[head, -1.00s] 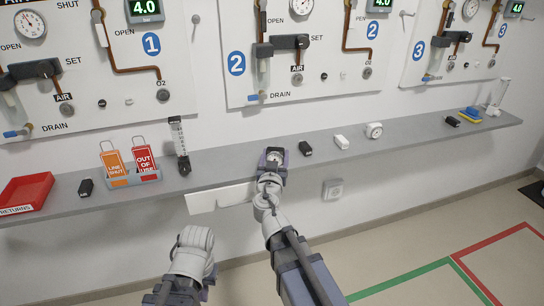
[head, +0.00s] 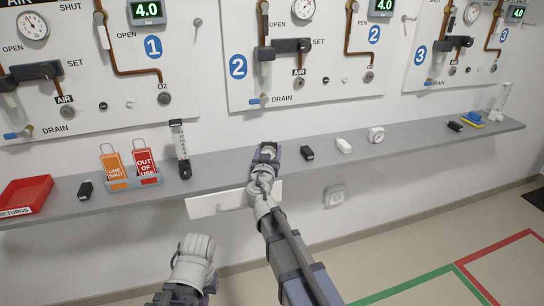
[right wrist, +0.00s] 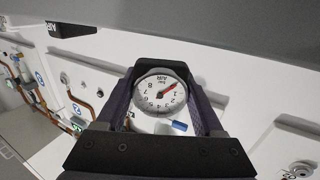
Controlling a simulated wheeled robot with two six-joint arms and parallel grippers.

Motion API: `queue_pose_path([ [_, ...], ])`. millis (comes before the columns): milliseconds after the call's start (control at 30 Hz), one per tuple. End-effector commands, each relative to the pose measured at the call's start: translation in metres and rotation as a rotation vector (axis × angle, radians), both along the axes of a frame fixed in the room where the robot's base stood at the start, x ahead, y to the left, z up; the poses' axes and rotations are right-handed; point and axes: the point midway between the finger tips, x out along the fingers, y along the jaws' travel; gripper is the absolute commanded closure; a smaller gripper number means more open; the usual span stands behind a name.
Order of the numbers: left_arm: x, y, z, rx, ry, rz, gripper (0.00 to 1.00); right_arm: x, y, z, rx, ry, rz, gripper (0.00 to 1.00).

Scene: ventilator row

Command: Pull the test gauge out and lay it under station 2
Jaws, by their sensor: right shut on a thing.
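My right gripper (head: 268,154) is shut on the test gauge (right wrist: 160,94), a round white dial with a red pointer and an AIR marking. In the right wrist view the dial sits between the two dark fingers. In the head view the gripper and gauge are at the grey shelf (head: 225,165), below the station 2 panel (head: 340,88). I cannot tell whether the gauge touches the shelf. My left arm shows at the bottom, but its gripper fingers do not show.
Right of the gripper on the shelf are a black block (head: 307,153), a white block (head: 343,145) and a round white dial (head: 376,134). To the left are a flow tube (head: 180,150), a tag holder (head: 135,182) and a red returns tray (head: 25,196). A white plate (head: 205,206) hangs below.

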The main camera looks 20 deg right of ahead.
Motion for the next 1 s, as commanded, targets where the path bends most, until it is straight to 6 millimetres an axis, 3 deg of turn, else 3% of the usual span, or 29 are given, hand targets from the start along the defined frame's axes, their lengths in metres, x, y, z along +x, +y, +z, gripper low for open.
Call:
queue_pose_path([
  [167, 0.000, 0.000, -0.005, 0.000, 0.000, 0.000, 1.00, 0.024, 0.001, -0.005, 0.000, 0.000, 0.000, 1.00],
  [400, 0.000, 0.000, -0.029, 0.001, 0.000, 0.000, 1.00, 0.020, 0.001, -0.029, 0.000, 0.000, 0.000, 1.00],
  [733, 0.000, 0.000, -0.030, 0.002, -0.001, 0.000, 1.00, 0.020, 0.001, -0.030, 0.000, 0.000, 0.000, 1.00],
  [767, 0.000, 0.000, -0.030, 0.002, -0.001, 0.000, 1.00, 0.020, 0.001, -0.030, 0.000, 0.000, 0.000, 0.29],
  [1000, 0.000, 0.000, -0.030, 0.002, -0.001, 0.000, 1.00, 0.020, 0.001, -0.030, 0.000, 0.000, 0.000, 0.02],
])
